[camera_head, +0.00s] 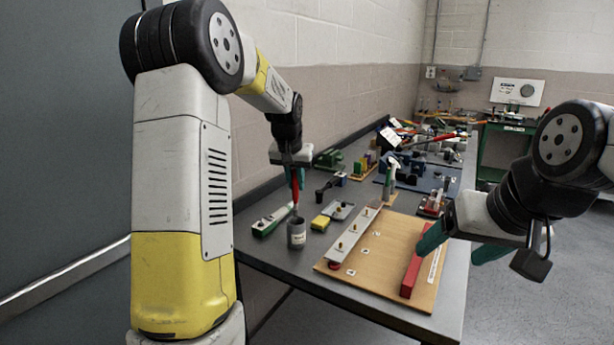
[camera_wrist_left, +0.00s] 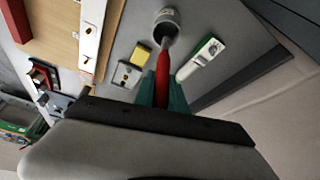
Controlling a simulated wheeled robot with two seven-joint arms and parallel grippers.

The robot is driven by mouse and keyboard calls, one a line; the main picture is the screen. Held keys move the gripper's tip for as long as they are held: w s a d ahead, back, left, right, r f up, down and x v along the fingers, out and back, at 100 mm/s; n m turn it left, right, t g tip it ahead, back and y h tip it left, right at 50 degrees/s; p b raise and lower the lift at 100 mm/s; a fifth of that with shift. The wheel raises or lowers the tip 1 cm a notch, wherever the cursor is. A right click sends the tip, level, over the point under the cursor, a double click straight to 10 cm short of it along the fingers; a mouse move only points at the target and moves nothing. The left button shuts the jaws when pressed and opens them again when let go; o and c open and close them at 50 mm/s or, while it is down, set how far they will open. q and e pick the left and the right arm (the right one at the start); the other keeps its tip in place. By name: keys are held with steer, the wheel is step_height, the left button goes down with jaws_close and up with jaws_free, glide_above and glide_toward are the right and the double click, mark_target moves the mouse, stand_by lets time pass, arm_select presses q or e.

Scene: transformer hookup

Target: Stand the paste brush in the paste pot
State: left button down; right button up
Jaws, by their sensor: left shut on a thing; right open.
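The paste brush (camera_head: 295,191) has a red handle and hangs nearly upright, bristle end down. My left gripper (camera_head: 296,178) is shut on its handle. The paste pot (camera_head: 296,235) is a small grey can with a pale label, standing on the bench directly below the brush. In the left wrist view the brush (camera_wrist_left: 162,75) points at the mouth of the pot (camera_wrist_left: 167,17), and its lower end overlaps the opening. I cannot tell whether the tip is inside or just above the rim. My right gripper (camera_head: 448,256) is open and empty, over the right side of the wooden board.
A green and white tool (camera_head: 271,220) lies left of the pot. A yellow block (camera_head: 320,222) and a small grey plate (camera_head: 339,210) lie right of it. The wooden board (camera_head: 385,262) carries a metal strip and a red bar (camera_head: 411,275). More tools crowd the far bench.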

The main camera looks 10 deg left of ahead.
arm_select(q)
steer(key=shift+f, duration=3.2)
steer(key=c, duration=1.3)
jaws_free()
steer(key=shift+r, duration=0.1)
step_height(320, 180, up, 9)
glide_above(297, 200)
steer(key=w, duration=0.2)
steer(key=shift+s+a, duration=0.2)
steer(key=shift+a, duration=0.05)
